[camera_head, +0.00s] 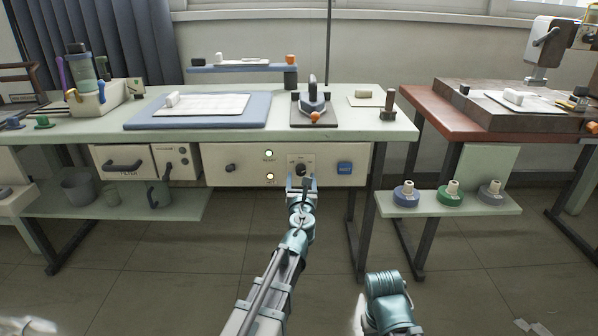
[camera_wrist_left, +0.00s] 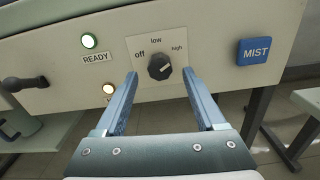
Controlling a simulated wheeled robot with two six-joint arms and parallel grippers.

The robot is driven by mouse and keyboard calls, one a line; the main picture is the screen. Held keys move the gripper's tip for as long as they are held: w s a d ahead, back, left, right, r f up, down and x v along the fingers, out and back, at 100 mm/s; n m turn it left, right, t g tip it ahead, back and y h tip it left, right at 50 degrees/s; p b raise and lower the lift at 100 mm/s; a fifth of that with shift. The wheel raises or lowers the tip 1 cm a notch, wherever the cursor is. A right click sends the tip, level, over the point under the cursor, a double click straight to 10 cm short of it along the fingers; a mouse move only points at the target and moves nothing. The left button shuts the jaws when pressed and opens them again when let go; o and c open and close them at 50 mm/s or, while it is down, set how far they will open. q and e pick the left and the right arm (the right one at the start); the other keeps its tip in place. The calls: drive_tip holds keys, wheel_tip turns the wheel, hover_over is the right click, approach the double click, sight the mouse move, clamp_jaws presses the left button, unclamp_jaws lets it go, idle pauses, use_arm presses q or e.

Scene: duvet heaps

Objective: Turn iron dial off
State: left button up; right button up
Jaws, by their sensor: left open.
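The black iron dial (camera_wrist_left: 159,66) sits on a pale control panel, with the labels off, low and high around it. A small light mark shows on the dial, but I cannot clearly tell which label it points at. The dial is small in the head view (camera_head: 301,168). My left gripper (camera_wrist_left: 160,73) is open, its blue fingertips to the left and right of the dial. I cannot tell whether they touch it. The left gripper also shows in the head view (camera_head: 301,184), in front of the panel. My right gripper is not in view.
A lit green READY lamp (camera_wrist_left: 88,41) and a lit yellowish lamp (camera_wrist_left: 108,89) are left of the dial. A blue MIST button (camera_wrist_left: 253,51) is to its right. The iron (camera_head: 312,103) stands on the table (camera_head: 345,128) above. Spools stand on a low shelf (camera_head: 420,207) at right.

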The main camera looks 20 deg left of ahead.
sight(301, 173)
use_arm(q)
drive_tip(key=x, duration=0.4)
clamp_jaws()
